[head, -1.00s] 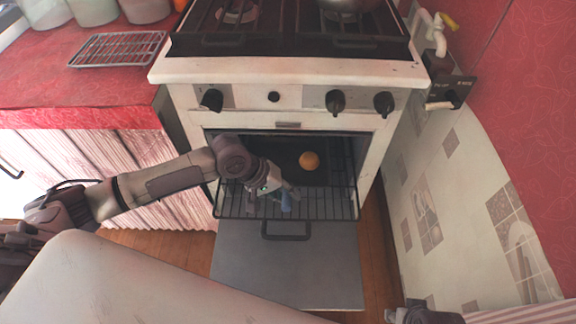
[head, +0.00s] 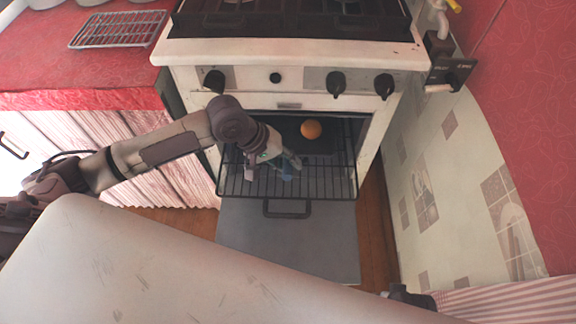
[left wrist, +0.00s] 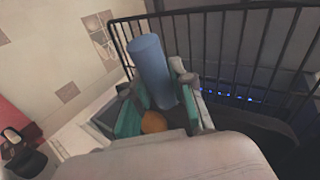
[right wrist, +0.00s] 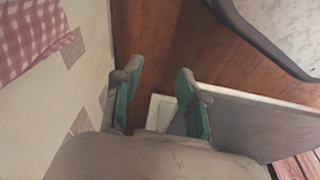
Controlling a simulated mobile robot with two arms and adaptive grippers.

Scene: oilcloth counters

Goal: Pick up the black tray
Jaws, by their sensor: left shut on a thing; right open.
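A dark, flat sheet that looks like the black tray (head: 324,146) lies inside the open oven, at the back of the wire rack. An orange (head: 311,129) is on or just above it. My left gripper (head: 277,170) is over the pulled-out rack, in front of the dark sheet. It is shut on a blue cylinder (left wrist: 152,70), which stands up between its green finger pads in the left wrist view. My right gripper (right wrist: 152,95) is open and empty, low over the wooden floor. Only a bit of the right arm shows in the head view.
The wire rack (head: 240,186) sticks out above the lowered oven door (head: 285,240). A wire cooling rack (head: 118,28) lies on the counter. Free floor is narrow beside the door.

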